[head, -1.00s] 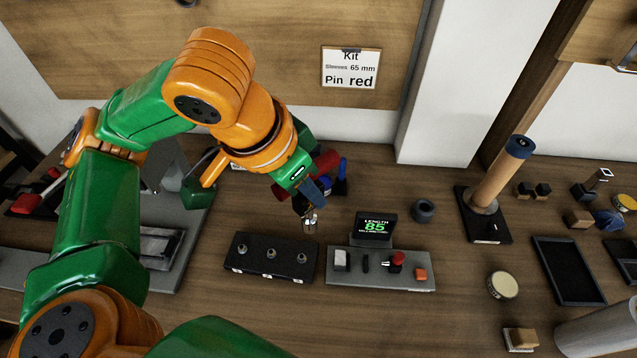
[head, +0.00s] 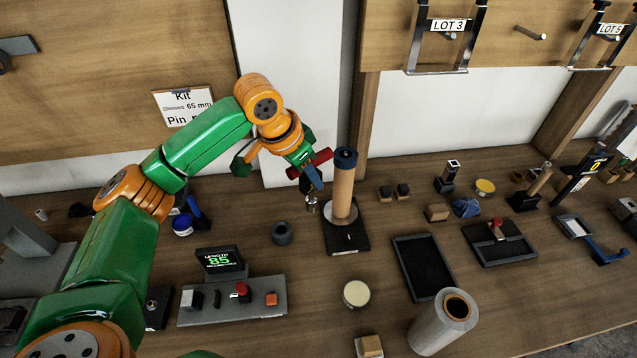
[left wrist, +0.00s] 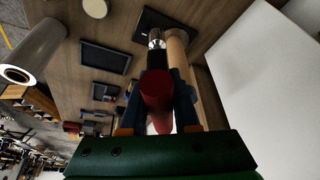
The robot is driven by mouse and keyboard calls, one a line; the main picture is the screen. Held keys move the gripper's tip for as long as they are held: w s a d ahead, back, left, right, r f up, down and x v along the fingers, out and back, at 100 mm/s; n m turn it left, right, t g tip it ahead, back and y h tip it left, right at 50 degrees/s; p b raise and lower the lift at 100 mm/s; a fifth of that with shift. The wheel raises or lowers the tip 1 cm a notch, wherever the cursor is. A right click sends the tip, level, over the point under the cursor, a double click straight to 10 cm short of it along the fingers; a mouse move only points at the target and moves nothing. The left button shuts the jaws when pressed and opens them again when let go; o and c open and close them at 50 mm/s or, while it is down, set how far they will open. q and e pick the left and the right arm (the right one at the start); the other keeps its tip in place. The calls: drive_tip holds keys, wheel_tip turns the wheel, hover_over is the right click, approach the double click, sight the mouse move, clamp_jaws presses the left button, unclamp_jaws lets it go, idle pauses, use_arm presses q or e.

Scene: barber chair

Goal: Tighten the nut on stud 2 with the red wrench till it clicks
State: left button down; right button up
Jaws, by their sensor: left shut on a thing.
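My left gripper (head: 313,184) is shut on the red wrench (head: 322,157), beside the upright brown roll on its black base. The wrench's red handle also shows in the left wrist view (left wrist: 157,92), between the fingers, with its metal end (left wrist: 156,38) pointing away. In the head view the metal end (head: 312,206) hangs below the fingers, above the table. The black stud block (head: 157,311) is mostly hidden behind my left arm; only its right end shows. I cannot make out stud 2 or its nut. My right gripper is not in view.
The brown roll (head: 342,190) stands close to the gripper. A gauge reading 85 (head: 220,259) stands behind a grey panel with a red knob. A dark ring (head: 282,233), a round cream disc (head: 356,294) and a black tray (head: 428,268) lie nearby. Bare wood separates them.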

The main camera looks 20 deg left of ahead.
use_arm(q)
drive_tip(key=w+a+f, duration=0.1)
drive_tip(key=a+f, duration=0.8)
drive_tip(key=a, duration=0.1)
drive_tip(key=shift+w+a+f+p, duration=0.25)
drive_tip(key=shift+w+f+p, duration=0.1)
drive_tip(key=shift+p, duration=0.1)
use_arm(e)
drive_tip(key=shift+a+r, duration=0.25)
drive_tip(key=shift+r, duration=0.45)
use_arm(q)
drive_tip(key=shift+r, duration=0.1)
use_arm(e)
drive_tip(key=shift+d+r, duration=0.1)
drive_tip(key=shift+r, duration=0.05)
use_arm(q)
wheel_tip(320, 180, down, 6)
drive_tip(key=b, duration=0.2)
drive_tip(key=shift+f, duration=0.2)
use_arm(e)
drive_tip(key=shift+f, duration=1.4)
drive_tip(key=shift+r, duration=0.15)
